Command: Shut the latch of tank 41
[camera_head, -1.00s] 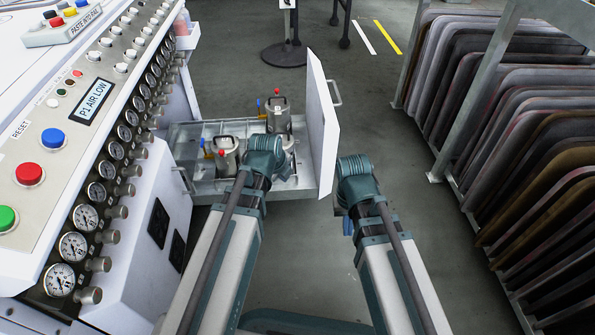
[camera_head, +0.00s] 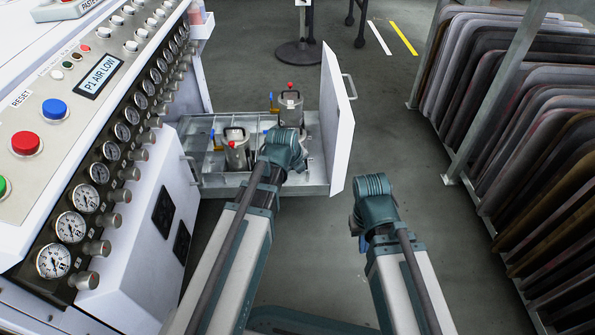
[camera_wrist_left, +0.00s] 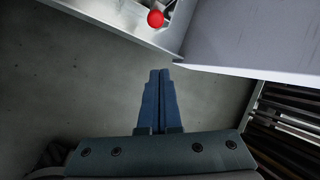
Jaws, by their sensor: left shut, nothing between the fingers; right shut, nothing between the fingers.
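Two grey metal tanks with handles and red tops stand in an open drawer tray (camera_head: 215,182): a nearer tank (camera_head: 236,152) and a farther tank (camera_head: 291,108). No tank number or latch position is readable. My left wrist covers part of the tray's right side, and its fingers are hidden in the head view. In the left wrist view my left gripper (camera_wrist_left: 159,74) is shut and empty over the floor, just outside the tray. A red knob (camera_wrist_left: 155,18) shows in the tray beyond its fingertips. My right gripper (camera_head: 361,242) is shut and empty, right of the drawer.
The drawer's tall white front panel (camera_head: 337,118) stands close to my left gripper; it also fills the upper right of the left wrist view (camera_wrist_left: 255,35). A console with gauges (camera_head: 110,140) is at left. A rack of dark panels (camera_head: 520,130) is at right. Floor between is clear.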

